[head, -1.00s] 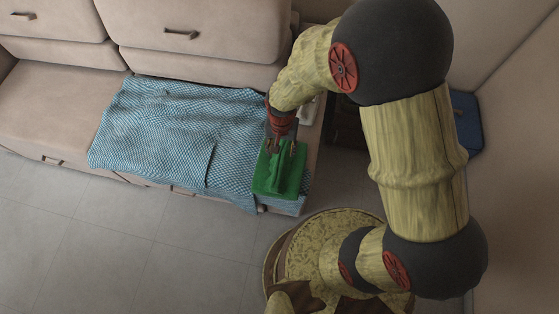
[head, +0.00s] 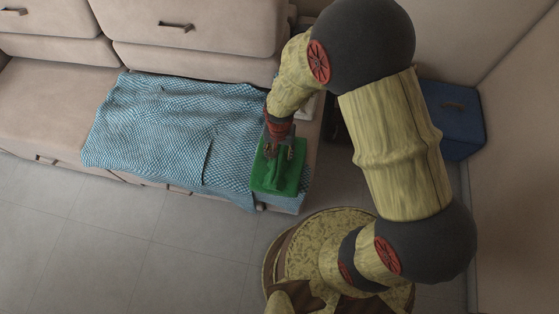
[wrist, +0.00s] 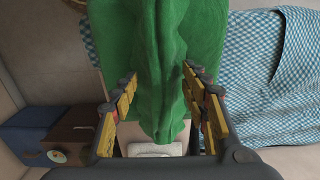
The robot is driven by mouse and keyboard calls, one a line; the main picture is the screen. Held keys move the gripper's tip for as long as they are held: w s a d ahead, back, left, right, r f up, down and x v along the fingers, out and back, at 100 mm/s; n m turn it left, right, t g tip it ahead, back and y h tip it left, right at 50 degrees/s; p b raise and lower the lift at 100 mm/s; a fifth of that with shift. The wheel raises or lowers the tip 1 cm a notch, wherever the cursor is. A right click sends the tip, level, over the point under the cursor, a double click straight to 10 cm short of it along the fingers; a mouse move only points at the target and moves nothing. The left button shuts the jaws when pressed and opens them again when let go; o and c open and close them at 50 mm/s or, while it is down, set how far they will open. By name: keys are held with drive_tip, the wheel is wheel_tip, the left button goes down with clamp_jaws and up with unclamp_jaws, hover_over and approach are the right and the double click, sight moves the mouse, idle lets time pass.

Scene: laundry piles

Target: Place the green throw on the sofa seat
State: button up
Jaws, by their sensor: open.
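The green throw (head: 277,176) lies at the right end of the sofa seat (head: 50,98), on top of the right part of a blue-and-white checked cloth. A raised fold runs along its middle. My gripper (head: 278,150) is above the throw at its back part. In the wrist view my gripper (wrist: 160,100) has its fingers spread on both sides of the throw's raised fold (wrist: 165,55), with gaps between fingers and fabric. The gripper is open. Part of the throw's back is hidden by the gripper in the head view.
The blue-and-white checked cloth (head: 170,130) covers much of the seat and hangs over the front edge. A blue box (head: 452,125) stands at the right by the wall; a brown box (wrist: 75,135) shows in the wrist view. The tiled floor in front is clear.

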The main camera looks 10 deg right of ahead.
drive_tip(key=shift+c, duration=1.1)
clamp_jaws()
